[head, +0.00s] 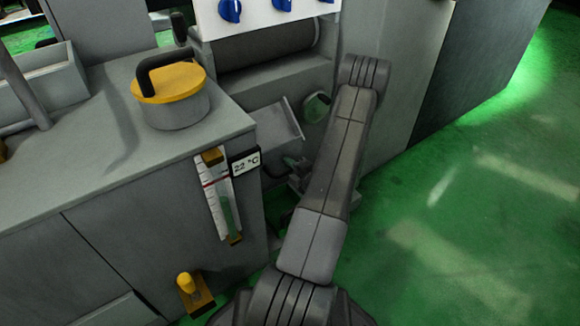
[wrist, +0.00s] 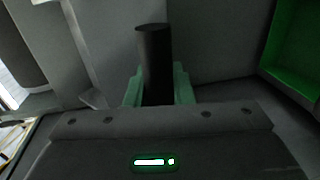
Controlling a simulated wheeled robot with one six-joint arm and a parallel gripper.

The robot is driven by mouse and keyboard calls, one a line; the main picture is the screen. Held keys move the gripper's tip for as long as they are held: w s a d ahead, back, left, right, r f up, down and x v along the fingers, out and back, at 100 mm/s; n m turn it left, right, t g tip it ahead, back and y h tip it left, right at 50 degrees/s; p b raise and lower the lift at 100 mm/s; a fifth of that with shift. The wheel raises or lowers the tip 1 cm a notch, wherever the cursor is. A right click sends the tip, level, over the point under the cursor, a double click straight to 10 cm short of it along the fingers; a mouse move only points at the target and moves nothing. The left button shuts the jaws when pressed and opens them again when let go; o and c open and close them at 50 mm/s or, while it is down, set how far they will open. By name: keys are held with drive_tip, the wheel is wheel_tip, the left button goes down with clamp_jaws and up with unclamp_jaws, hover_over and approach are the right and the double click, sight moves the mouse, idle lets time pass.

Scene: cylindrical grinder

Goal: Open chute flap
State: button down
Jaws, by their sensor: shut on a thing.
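In the wrist view, my gripper (wrist: 160,88) has its two greenish fingers closed around a dark upright cylindrical handle (wrist: 154,55). The handle's top sticks out beyond the fingers; its lower part is hidden by the gripper body. I cannot tell how the handle joins the chute flap. In the head view, a tilted grey plate with a raised edge (head: 275,122), which looks like part of the chute, sits below the roller housing. My gripper (head: 298,172) is low beside the machine there, partly hidden by my arm, and the handle cannot be made out.
A grey cabinet (head: 95,175) on the left carries a yellow-lidded pot (head: 178,105). A gauge (head: 220,200) and a temperature display (head: 245,162) are on its side. A yellow knob (head: 186,283) stands low in front. Green floor (head: 480,230) is open on the right.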

drive_tip(key=p, duration=0.2)
drive_tip(key=r+g+p, duration=0.1)
drive_tip(key=p, duration=0.1)
drive_tip(key=shift+s+d+r+h, duration=0.2)
drive_tip(key=shift+s+d+h, duration=0.05)
drive_tip(key=shift+s+h, duration=0.15)
drive_tip(key=r+g+h+p, duration=0.1)
drive_tip(key=p, duration=0.2)
drive_tip(key=s+d+r+g+h+p, duration=0.1)
drive_tip(key=g+p, duration=0.1)
drive_tip(key=p, duration=0.2)
drive_tip(key=shift+s, duration=0.1)
wheel_tip(320, 180, up, 8)
drive_tip(key=g+h+p, duration=0.2)
drive_tip(key=g+p, duration=0.1)
drive_tip(key=p, duration=1.3)
drive_tip(key=shift+s+d+f, duration=0.15)
drive_tip(key=shift+s+f, duration=0.1)
drive_tip(key=c, duration=1.3)
unclamp_jaws()
drive_tip(key=shift+r, duration=0.1)
